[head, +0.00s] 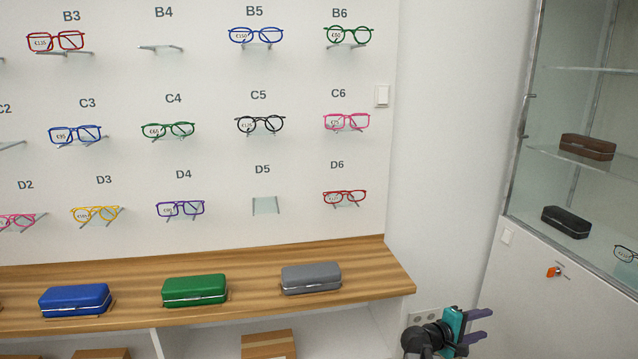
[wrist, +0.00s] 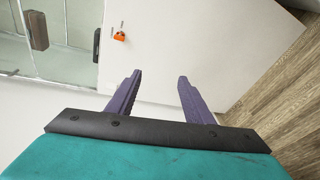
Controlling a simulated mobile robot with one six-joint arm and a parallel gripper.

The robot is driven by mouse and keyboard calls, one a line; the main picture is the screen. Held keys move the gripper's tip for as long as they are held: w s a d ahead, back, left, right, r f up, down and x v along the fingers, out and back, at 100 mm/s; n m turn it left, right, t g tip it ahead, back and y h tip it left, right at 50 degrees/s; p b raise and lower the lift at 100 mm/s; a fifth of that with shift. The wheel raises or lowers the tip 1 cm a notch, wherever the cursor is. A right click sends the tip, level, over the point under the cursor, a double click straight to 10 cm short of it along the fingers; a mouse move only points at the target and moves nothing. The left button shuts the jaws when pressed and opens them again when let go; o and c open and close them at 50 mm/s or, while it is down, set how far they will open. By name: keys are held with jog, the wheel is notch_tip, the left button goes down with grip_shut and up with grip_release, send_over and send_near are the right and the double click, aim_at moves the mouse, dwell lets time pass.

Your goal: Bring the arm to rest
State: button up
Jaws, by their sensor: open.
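My gripper (head: 480,325) is at the lower right of the head view, in front of the white lower part of the cabinet. Its two purple fingers point to the right and are apart, with nothing between them. In the wrist view my gripper (wrist: 158,92) also shows open and empty, with a white panel beyond the fingertips. The rest of my arm is mostly cut off by the bottom edge of the head view.
A wooden counter (head: 360,257) bears blue (head: 75,300), green (head: 195,291) and grey (head: 311,278) cases. Glasses hang on the wall behind; holders B4 and D5 are empty. A glass cabinet (head: 512,175) with an orange-tagged key (head: 554,272) stands at right.

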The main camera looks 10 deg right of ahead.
jog(key=s+a+f+g+y+p, duration=0.1)
jog(key=s+a+f+y+p, duration=0.25)
jog(key=a+f, duration=0.5)
jog(key=s+a+f+g+y+p, duration=0.1)
jog(key=s+a+f+y+p, duration=0.15)
jog(key=a+f+p, duration=0.45)
jog(key=s+a+f+m+g+y+p, duration=0.1)
jog(key=s+a+f+m+g+y, duration=0.1)
jog(key=s+a, duration=0.9)
jog(key=s+a+f+m+g+y+p, duration=0.1)
jog(key=s+a+f+g+y, duration=0.3)
jog(key=a, duration=1.2)
jog(key=s+f+m+y, duration=0.1)
jog(key=s+f+y, duration=0.2)
jog(key=s+f, duration=0.2)
jog(key=shift+s+a+f, duration=0.25)
jog(key=shift+s+a, duration=0.15)
jog(key=shift+s, duration=1)
